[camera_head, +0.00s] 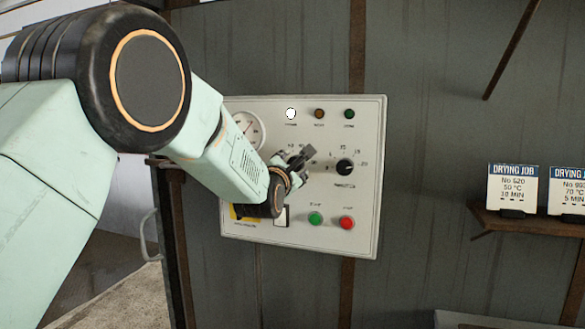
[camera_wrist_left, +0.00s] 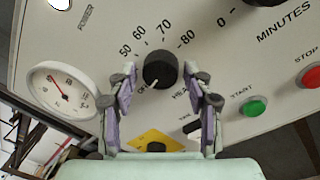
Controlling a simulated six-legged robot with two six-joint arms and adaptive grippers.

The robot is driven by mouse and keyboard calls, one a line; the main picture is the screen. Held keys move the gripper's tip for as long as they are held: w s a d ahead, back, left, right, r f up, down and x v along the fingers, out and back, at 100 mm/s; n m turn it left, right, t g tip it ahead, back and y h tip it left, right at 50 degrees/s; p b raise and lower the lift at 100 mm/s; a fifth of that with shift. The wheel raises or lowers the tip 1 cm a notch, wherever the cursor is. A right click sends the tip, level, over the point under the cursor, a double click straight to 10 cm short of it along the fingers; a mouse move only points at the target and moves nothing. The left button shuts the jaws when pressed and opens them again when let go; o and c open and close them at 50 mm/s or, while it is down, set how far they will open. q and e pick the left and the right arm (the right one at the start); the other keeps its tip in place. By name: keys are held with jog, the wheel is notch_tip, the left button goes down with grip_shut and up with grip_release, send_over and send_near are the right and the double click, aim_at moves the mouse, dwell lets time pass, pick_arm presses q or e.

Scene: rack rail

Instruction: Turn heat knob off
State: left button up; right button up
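The heat knob (camera_wrist_left: 160,69) is a round black knob on the pale control panel, with 50, 60, 70 and 80 around its top and OFF at its lower left. A small light mark shows at its lower edge near OFF; its exact setting is hard to read. My left gripper (camera_wrist_left: 160,76) is open, with one finger on each side of the knob and a visible gap to it on both sides. In the head view my left gripper (camera_head: 300,158) is in front of the panel and hides the heat knob. My right gripper is in neither view.
The control panel (camera_head: 370,220) also bears a black minutes knob (camera_head: 344,167), a green start button (camera_head: 315,218), a red stop button (camera_head: 346,222), a dial gauge (camera_wrist_left: 62,90) and a lit white power lamp (camera_head: 291,114). Drying job cards (camera_head: 513,188) stand on a shelf at right.

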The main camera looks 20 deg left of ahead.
pick_arm(q)
jog(key=shift+o, duration=0.6)
jog(key=shift+s, duration=0.15)
jog(key=s, duration=1.2)
jog(key=shift+d+f, duration=0.2)
jog(key=shift+d, duration=0.05)
jog(key=shift+w, duration=0.15)
